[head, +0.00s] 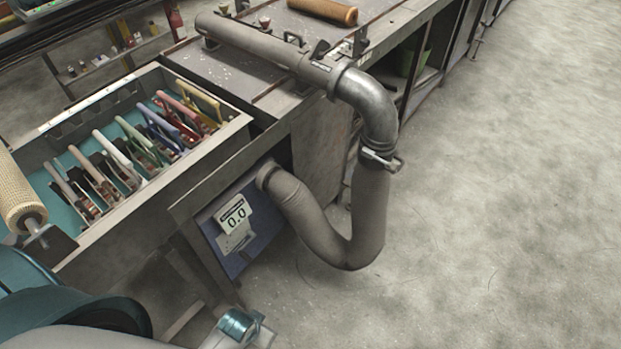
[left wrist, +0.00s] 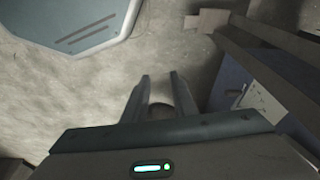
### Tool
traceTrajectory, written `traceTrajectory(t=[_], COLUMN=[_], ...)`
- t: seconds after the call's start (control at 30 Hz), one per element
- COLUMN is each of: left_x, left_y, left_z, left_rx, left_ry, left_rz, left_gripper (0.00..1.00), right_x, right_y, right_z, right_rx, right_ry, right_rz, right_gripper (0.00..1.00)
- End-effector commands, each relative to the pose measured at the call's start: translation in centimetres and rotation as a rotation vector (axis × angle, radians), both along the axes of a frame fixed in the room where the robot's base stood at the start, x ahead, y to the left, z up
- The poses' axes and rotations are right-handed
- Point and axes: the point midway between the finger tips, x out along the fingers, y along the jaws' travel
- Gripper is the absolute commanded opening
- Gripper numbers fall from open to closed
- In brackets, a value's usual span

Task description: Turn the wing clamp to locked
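The wing clamp (head: 381,158) is a small metal band around the joint where the shiny metal elbow (head: 370,100) meets the grey hose (head: 367,205). A tab sticks out on its right side; whether it is locked is too small to tell. My left gripper (left wrist: 159,78) shows in the left wrist view with its two fingers apart and nothing between them, above bare floor. The clamp is not in that view. In the head view, a teal and grey part of my arm shows at the bottom edge, well below the clamp. My right gripper is not in view.
The hose loops down to a blue panel (head: 240,225) reading 0.0, which also shows in the left wrist view (left wrist: 240,85). A pipe (head: 250,42) lies on the bench. A tray (head: 100,235) holds several coloured-handled tools. Floor right of the hose is clear.

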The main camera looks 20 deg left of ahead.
Motion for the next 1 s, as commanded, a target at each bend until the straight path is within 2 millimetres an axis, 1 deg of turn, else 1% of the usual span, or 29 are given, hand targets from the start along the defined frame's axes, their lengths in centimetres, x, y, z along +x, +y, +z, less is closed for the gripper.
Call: traceTrajectory(t=[0.03, 0.1, 0.27, 0.3, 0.37, 0.43, 0.5, 0.6, 0.77, 0.87, 0.9, 0.97, 1.0], left_x=[0.9, 1.9, 4.2, 4.8, 5.9, 7.6, 10.0, 12.8, 17.5, 20.9, 22.5, 24.9, 26.6], left_y=[0.0, 0.0, 0.2, 0.2, 0.2, 0.4, 0.4, 0.5, 0.6, 0.9, 1.1, 1.4, 1.6], left_z=[2.4, 5.1, 10.6, 12.0, 14.0, 16.7, 19.7, 22.4, 26.2, 28.7, 29.9, 31.7, 33.0], left_rx=[-0.003, -0.006, -0.015, -0.02, -0.026, -0.035, -0.048, -0.066, -0.093, -0.11, -0.116, -0.126, -0.135], left_ry=[-0.018, -0.035, -0.079, -0.094, -0.116, -0.154, -0.202, -0.258, -0.344, -0.403, -0.431, -0.472, -0.5], left_rz=[0.001, 0.001, -0.003, -0.005, -0.01, -0.02, -0.037, -0.059, -0.093, -0.115, -0.124, -0.138, -0.148], left_gripper=[0.25, 0.25, 0.25, 0.25, 0.25, 0.25, 0.25, 0.25, 0.25, 0.25, 0.25, 0.25, 0.25], right_x=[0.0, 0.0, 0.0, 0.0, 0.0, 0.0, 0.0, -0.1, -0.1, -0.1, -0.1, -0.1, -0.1], right_y=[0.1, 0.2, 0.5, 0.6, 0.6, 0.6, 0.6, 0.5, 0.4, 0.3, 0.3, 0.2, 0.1], right_z=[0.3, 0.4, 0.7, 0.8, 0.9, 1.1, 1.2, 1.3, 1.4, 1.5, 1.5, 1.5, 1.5], right_rx=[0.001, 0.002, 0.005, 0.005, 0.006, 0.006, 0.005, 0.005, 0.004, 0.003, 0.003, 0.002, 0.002], right_ry=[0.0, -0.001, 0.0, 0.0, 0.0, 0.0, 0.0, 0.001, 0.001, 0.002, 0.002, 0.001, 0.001], right_rz=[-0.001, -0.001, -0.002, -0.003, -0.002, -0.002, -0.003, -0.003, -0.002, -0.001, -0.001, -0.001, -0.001], right_gripper=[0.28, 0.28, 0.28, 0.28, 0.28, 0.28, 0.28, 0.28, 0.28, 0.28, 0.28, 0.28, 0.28])
